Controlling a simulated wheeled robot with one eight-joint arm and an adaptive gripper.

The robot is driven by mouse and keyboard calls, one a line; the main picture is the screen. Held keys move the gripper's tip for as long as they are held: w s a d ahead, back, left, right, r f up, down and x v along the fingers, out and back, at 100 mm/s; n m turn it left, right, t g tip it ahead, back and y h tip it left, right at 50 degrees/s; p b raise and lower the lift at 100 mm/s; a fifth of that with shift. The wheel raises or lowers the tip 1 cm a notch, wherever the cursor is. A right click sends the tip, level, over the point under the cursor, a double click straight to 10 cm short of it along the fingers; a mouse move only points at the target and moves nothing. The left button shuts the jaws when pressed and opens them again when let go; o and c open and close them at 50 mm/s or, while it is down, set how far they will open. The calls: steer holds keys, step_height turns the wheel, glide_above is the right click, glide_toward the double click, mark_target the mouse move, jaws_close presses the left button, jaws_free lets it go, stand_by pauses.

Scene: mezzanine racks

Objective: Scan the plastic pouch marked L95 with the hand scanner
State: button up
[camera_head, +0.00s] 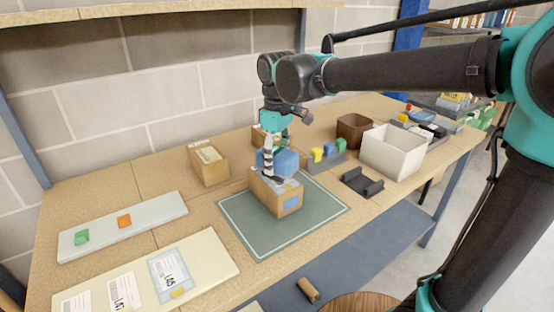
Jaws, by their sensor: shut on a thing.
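My gripper (269,176) points down over an open cardboard box (288,203) on the green mat. It is shut on a blue block-like thing (285,161) at the top of that box. I cannot tell whether this blue thing is the hand scanner, or whether it touches the box. A pale blue pouch (163,284) with a white label lies on the cream board at front left. Its label looks like L65 or L95; the print is too small to be sure. Another labelled pouch, seemingly L47 (122,291), lies to its left.
A black cradle-like holder (362,183) stands right of the green mat (236,217), near a white bin (393,152) and a brown bin (354,130). A cardboard box (208,168) stands behind left. A pale tray (155,225) holds green and orange blocks. The mat's front is clear.

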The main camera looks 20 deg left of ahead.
steer(key=shift+f, duration=0.8)
stand_by(0.6)
steer(key=shift+r, duration=3.5)
